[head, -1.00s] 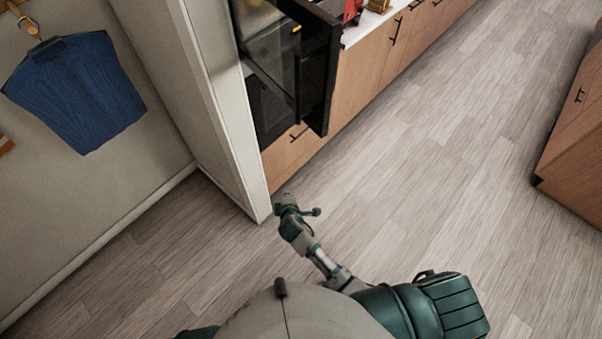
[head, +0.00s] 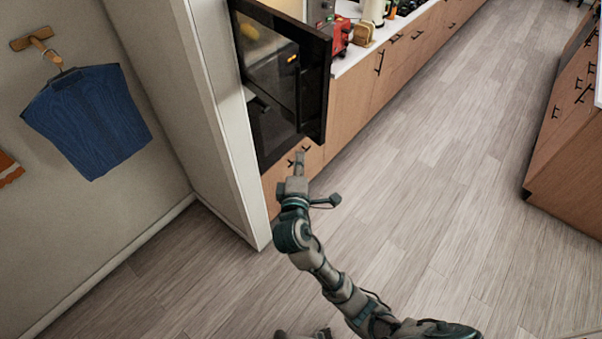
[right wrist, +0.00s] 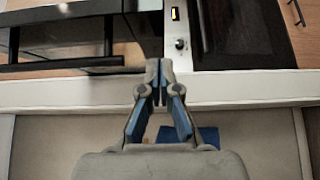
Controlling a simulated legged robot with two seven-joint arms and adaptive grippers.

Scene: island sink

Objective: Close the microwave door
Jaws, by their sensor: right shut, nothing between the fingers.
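The microwave door (head: 318,88) is a dark glazed panel with a black frame. It stands out from the tall cabinet at upper left in the head view and looks open. A dark bar handle shows on it. My right gripper (head: 299,160) is shut and empty, just below the door's lower edge in the picture; I cannot tell whether they touch. In the right wrist view the shut fingertips (right wrist: 158,82) point up between dark panels. A small lit display and a knob show above them. My left gripper is not in view.
A pale cabinet side wall (head: 222,120) stands left of the door. Wooden drawers (head: 345,105) and a counter with a red appliance (head: 341,32) run to the right. A blue garment (head: 88,120) hangs on the left wall. The floor to the right (head: 430,200) is clear.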

